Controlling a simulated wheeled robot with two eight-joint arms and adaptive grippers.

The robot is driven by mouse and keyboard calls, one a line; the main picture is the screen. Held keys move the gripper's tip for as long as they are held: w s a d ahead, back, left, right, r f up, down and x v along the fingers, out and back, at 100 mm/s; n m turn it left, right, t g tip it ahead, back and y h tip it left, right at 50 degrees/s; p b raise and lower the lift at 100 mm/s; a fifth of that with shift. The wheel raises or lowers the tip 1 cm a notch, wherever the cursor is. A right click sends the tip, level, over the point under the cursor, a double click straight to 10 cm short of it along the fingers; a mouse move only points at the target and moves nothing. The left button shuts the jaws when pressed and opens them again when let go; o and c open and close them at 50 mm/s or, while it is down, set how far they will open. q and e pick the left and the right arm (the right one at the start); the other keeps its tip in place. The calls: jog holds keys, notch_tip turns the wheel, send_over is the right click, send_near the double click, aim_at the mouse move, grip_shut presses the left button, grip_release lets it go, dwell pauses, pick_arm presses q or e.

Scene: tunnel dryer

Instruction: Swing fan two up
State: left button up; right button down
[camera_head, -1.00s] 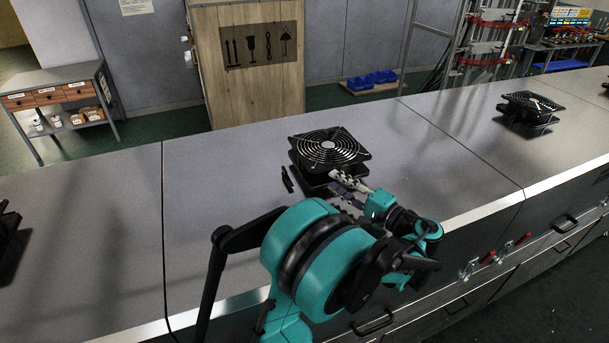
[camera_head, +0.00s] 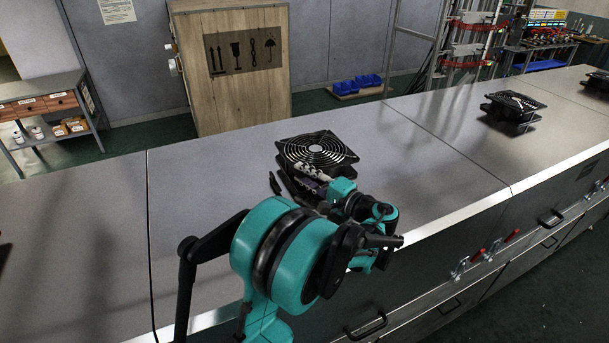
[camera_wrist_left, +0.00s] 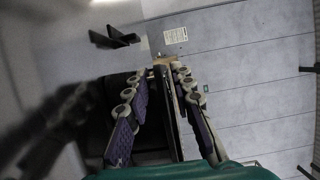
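The nearest fan (camera_head: 318,148) is a black square unit with a round ringed grille. It sits on the grey dryer top in the middle of the head view, its upper part standing above a dark base. My left gripper (camera_head: 312,182) is at its near side, low by the fan's front edge. In the left wrist view my left gripper's fingers (camera_wrist_left: 160,110) are spread, with a thin dark edge (camera_wrist_left: 170,100) between them. I cannot tell whether they touch it. My right gripper is not in view.
A second fan (camera_head: 513,105) stands farther right, and another (camera_head: 597,83) shows at the right edge. A small black piece (camera_head: 274,183) lies left of the nearest fan. A wooden crate (camera_head: 235,100) stands behind.

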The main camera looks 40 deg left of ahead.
pick_arm(q)
grip_shut()
